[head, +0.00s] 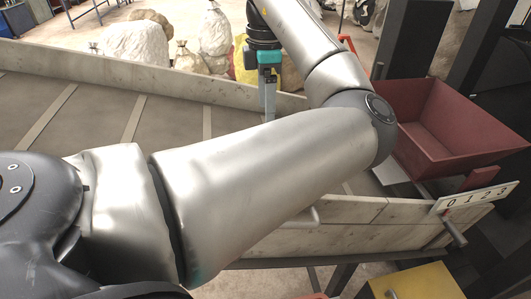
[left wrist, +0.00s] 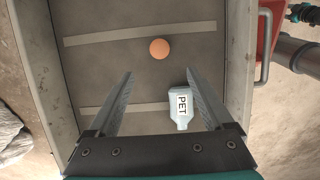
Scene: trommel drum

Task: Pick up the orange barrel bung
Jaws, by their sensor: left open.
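The orange barrel bung (left wrist: 159,49) shows as a round orange disc on the grey belt in the left wrist view, between two pale cross strips. My left gripper (left wrist: 160,88) is open and empty, with the bung ahead of its fingertips and apart from them. In the head view my left gripper (head: 269,108) points down over the belt (head: 160,115), partly behind my arm. I cannot make out the bung in the head view. My right gripper is not in view.
A pale bottle marked PET (left wrist: 181,108) lies by the gripper's right finger in the left wrist view. Raised side walls (left wrist: 236,60) edge the belt. A red bin (head: 455,125) and a 0–3 number plate (head: 478,198) stand at the right, with sacks (head: 137,43) behind.

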